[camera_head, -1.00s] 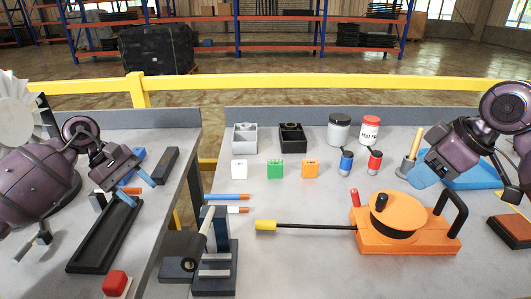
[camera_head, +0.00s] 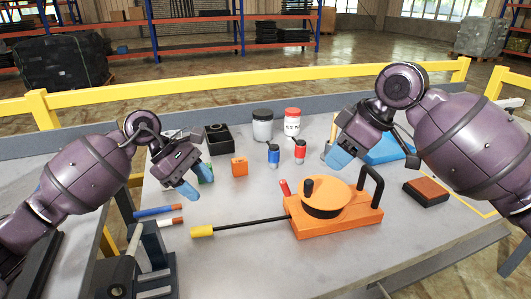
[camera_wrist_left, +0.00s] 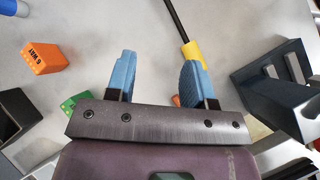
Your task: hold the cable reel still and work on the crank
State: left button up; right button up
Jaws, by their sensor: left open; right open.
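The cable reel (camera_head: 336,210) is an orange unit with a round orange top over a black drum, standing on the right table. A black upright knob (camera_head: 308,189), which looks like the crank's grip, stands on the top near its left edge. A black loop handle (camera_head: 375,185) rises at its right. A black rod runs left to a yellow end (camera_head: 202,231), also seen in the left wrist view (camera_wrist_left: 193,52). My left gripper (camera_head: 194,182) is open and empty, left of the reel above the table. My right gripper (camera_head: 341,157) hangs behind the reel, apart from it, open and empty.
An orange box (camera_head: 239,166), a blue bottle (camera_head: 273,155) and a red bottle (camera_head: 299,151) stand behind the reel. A brown-topped block (camera_head: 426,192) lies right. A dark stand (camera_head: 150,256) and marker-like sticks (camera_head: 157,210) are left. The table in front is clear.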

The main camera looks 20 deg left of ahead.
aim_at(281, 179)
pick_arm(q)
jog(key=w+d+r+y, duration=0.1)
jog(key=w+d+r, duration=0.1)
jog(key=w+d, duration=0.15)
jog(key=w+d+r+n+t+y, duration=0.1)
jog(key=w+d+r, duration=0.1)
jog(key=d, duration=0.3)
jog(key=w+d+r+y, duration=0.1)
jog(key=w+d+r, duration=0.1)
jog(key=d, duration=0.3)
jog(key=shift+x, duration=5.55)
jog(key=shift+a, duration=0.15)
grip_shut()
